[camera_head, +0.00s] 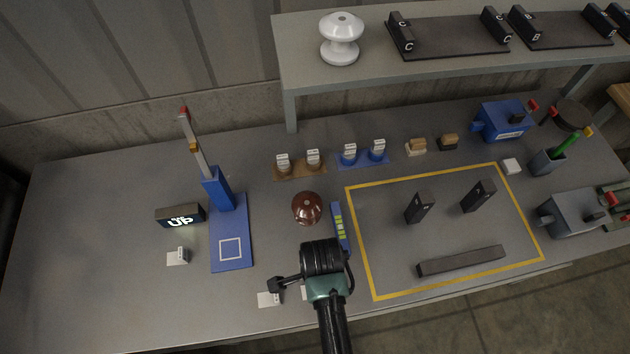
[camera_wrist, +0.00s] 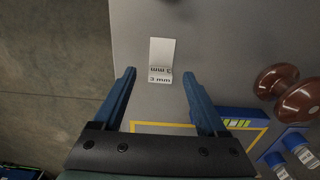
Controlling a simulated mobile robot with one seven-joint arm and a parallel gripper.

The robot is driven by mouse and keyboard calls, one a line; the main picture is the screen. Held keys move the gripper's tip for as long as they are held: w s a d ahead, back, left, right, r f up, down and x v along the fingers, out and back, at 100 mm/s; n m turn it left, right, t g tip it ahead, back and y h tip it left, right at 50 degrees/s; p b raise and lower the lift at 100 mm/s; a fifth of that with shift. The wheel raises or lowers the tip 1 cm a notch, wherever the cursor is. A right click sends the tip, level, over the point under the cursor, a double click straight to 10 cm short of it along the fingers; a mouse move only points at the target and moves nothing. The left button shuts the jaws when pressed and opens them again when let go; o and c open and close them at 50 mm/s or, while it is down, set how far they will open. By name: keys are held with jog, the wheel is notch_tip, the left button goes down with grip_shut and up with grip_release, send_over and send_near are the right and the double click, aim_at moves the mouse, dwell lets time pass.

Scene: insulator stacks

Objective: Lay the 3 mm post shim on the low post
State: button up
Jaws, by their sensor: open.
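The 3 mm shim (camera_wrist: 160,60), a pale flat piece with a "3 mm" label end, lies on the bench in the wrist view. My gripper (camera_wrist: 159,77) is open above it, with the label end between the fingertips. In the head view, a pale edge (camera_head: 304,293) beside my gripper appears to be this shim, mostly hidden by the arm. Two dark posts with white letters, one left (camera_head: 419,207) and one right (camera_head: 479,196), stand inside the yellow outline. I cannot tell which is the low one.
A dark bar (camera_head: 461,261) lies in the yellow outline (camera_head: 372,271). A brown insulator (camera_head: 307,208) and a blue level (camera_head: 339,226) are near my arm. Other pale tagged pieces lie at left (camera_head: 177,257) and beside my gripper (camera_head: 268,299). A blue gauge stand (camera_head: 230,250) is left.

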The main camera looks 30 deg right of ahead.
jog(key=shift+f, duration=1.05)
grip_shut()
